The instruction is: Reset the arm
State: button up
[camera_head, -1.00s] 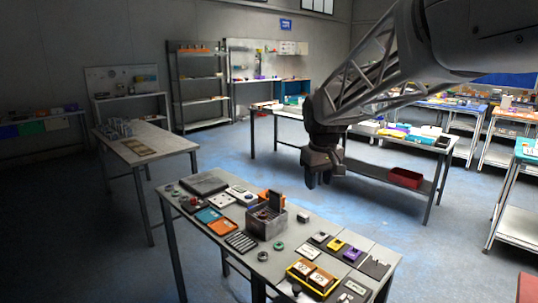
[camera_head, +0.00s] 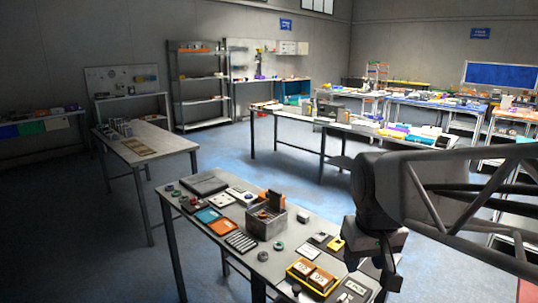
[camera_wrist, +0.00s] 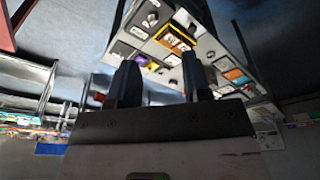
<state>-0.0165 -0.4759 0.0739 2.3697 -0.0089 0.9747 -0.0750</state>
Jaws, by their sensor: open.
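My gripper (camera_head: 388,275) is at the right of the head view, beside the right end of the near worktable (camera_head: 205,232). In the wrist view my gripper (camera_wrist: 160,82) shows two dark fingers spread apart with nothing between them. The worktable, seen at a tilt, lies beyond the fingertips in the wrist view. My arm hides part of the table's right end in the head view.
On the worktable are a grey bin (camera_head: 265,222), a yellow tray (camera_head: 312,277) with boxes, a dark laptop-like case (camera_head: 204,184) and several small items. Another table (camera_head: 150,148) stands at left. Blue floor (camera_head: 290,185) lies clear between tables.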

jog(key=s+f+m, duration=0.1)
jog(key=s+f, duration=0.3)
jog(key=s, duration=0.5)
jog(key=shift+d+f, duration=0.3)
jog(key=shift+d, duration=0.15)
